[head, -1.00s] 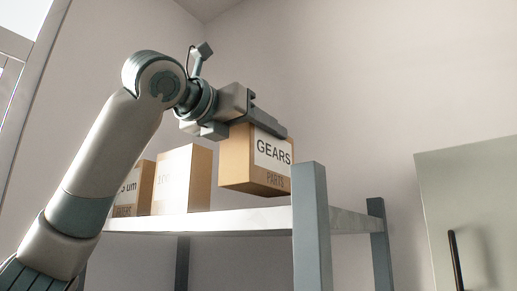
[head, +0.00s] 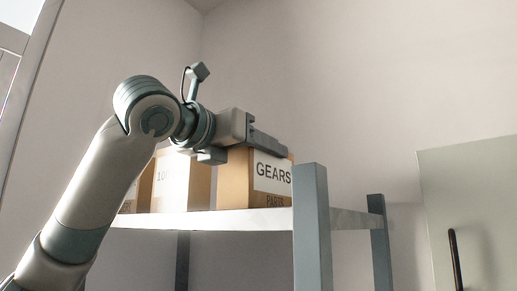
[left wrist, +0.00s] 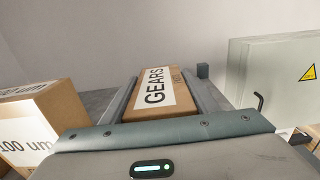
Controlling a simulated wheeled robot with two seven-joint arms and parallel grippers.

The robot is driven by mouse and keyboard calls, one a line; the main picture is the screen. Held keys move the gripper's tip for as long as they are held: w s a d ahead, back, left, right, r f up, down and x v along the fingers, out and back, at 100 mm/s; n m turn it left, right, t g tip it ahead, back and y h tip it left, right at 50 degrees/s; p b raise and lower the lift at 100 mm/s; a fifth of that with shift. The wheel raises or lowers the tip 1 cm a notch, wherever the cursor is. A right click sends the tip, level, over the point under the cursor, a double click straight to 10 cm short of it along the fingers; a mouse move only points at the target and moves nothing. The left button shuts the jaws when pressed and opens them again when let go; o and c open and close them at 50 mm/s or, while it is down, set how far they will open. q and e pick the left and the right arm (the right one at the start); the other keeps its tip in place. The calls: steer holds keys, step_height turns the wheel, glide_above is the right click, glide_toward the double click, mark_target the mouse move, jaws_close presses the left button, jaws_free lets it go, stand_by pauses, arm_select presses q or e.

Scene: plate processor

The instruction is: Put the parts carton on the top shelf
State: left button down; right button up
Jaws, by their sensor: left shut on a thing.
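The parts carton (head: 272,178) is a brown box with a white GEARS label and PARTS below it. In the head view it is upright at the shelf's right part, its bottom at about the level of the top shelf (head: 200,221); whether it touches cannot be told. My left gripper (head: 268,146) is shut on the upper part of the carton. In the left wrist view the carton (left wrist: 160,92) lies between the two fingers (left wrist: 163,95). My right gripper is in neither view.
A box marked 100 um (head: 185,182) stands left of the carton, with another box (head: 140,190) partly behind my arm. A blue-grey post (head: 311,225) rises at the shelf's front right. A pale cabinet (head: 475,215) with a black handle stands at the right.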

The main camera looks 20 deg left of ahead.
arm_select(q)
steer(key=shift+s, duration=0.1)
stand_by(0.3)
steer(key=c, duration=0.7)
jaws_free()
steer(key=shift+f, duration=0.1)
steer(key=shift+d+r, duration=0.1)
steer(key=shift+r, duration=0.1)
steer(key=shift+s+a+f+b, duration=0.2)
steer(key=shift+s+b, duration=0.3)
steer(key=shift+b, duration=0.05)
steer(key=b+v, duration=0.5)
steer(key=v, duration=0.6)
steer(key=shift+r+b, duration=0.2)
steer(key=shift+b, duration=0.1)
